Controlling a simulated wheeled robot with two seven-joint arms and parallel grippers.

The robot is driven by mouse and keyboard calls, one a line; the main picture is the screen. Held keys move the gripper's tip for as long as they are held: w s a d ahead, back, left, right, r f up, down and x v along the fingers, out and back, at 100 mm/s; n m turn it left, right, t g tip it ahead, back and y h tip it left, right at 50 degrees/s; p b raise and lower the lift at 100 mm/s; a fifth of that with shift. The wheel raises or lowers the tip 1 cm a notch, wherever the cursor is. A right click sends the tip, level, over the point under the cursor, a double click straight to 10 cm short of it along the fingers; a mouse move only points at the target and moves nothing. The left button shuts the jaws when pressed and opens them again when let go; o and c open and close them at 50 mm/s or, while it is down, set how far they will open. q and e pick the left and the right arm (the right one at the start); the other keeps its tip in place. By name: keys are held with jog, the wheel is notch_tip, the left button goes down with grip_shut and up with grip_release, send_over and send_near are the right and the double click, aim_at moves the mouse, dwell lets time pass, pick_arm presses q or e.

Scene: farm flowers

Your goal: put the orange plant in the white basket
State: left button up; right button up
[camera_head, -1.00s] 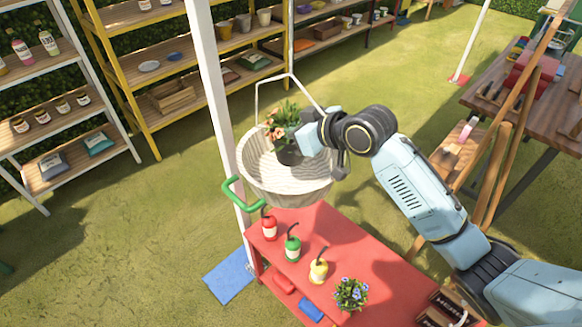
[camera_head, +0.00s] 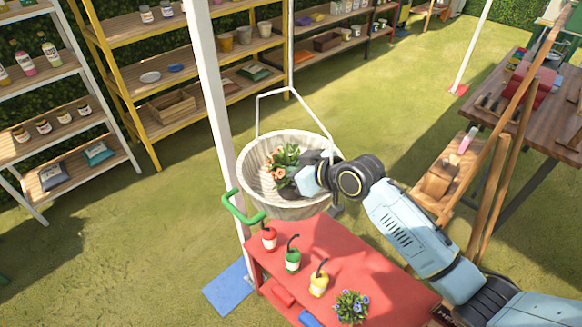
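The orange plant (camera_head: 279,172), with orange flowers, green leaves and a dark pot, is inside the opening of the white basket (camera_head: 258,205). The basket is a round woven one with a tall thin handle, at the far end of the red table. My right gripper (camera_head: 298,182) reaches in over the basket's right rim and is shut on the plant's pot. The pot is partly hidden by the gripper, and I cannot tell whether it touches the basket floor. My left gripper is not in view.
The red table (camera_head: 335,258) holds red (camera_head: 268,238), green (camera_head: 292,260) and yellow (camera_head: 318,283) bottles and a blue-flowered plant (camera_head: 351,306). A white post (camera_head: 215,110) and a green handle (camera_head: 242,208) are near the basket's left side. Shelves stand behind.

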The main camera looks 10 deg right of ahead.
jog(key=o, duration=0.4)
jog(key=shift+r, duration=0.25)
jog(key=v, duration=1.2)
